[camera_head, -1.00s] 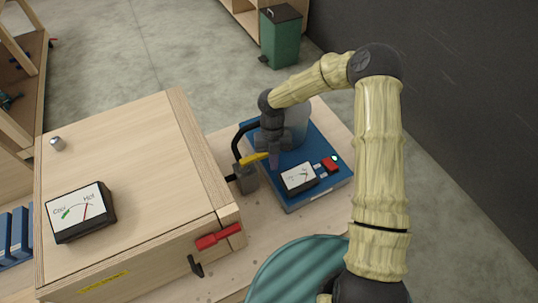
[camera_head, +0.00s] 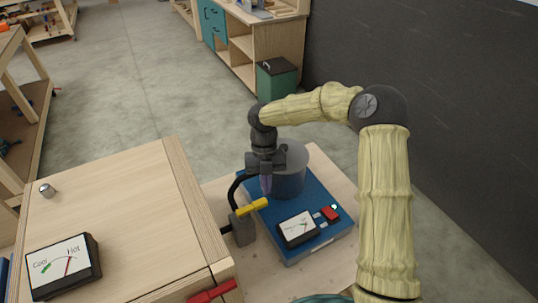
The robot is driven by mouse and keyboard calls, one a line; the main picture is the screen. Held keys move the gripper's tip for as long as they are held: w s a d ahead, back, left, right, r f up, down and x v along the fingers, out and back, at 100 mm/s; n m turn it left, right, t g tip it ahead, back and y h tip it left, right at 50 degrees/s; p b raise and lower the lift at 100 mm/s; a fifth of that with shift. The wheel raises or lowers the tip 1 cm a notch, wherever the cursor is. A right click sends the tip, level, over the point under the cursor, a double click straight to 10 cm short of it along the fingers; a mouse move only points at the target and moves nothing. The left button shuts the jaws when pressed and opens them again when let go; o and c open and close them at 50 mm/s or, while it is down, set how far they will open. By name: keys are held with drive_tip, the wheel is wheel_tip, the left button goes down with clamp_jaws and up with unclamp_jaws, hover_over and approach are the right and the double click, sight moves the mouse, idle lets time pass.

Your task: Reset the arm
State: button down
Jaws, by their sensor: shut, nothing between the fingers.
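My arm reaches in from the right side of the head view and bends down over the blue device. My gripper (camera_head: 267,184) points down above the blue base (camera_head: 322,203), in front of the grey cylinder (camera_head: 290,175). It is shut with nothing visible between its fingers. The yellow handle (camera_head: 252,207) on the grey valve block (camera_head: 241,229) lies just below and left of the fingertips. I cannot tell whether the fingertips touch anything.
A wooden box (camera_head: 115,215) with a Cool/Hot gauge (camera_head: 63,266) and a red handle (camera_head: 212,291) stands at left. The device carries a small gauge (camera_head: 297,229) and a red switch (camera_head: 330,214). A green bin (camera_head: 276,80) and dark wall (camera_head: 425,75) are behind.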

drive_tip(key=shift+s+a, duration=0.1)
drive_tip(key=s+d+r+n+t, duration=0.3)
drive_tip(key=s+d+n, duration=0.4)
drive_tip(key=n, duration=1)
drive_tip(key=s+d+r+n+t, duration=0.3)
drive_tip(key=s+d+r+n, duration=0.2)
drive_tip(key=d+n, duration=0.7)
drive_tip(key=s+n, duration=0.2)
drive_tip(key=n, duration=0.2)
drive_tip(key=shift+s+n+t+y, duration=0.3)
drive_tip(key=shift+s+n+y, duration=0.1)
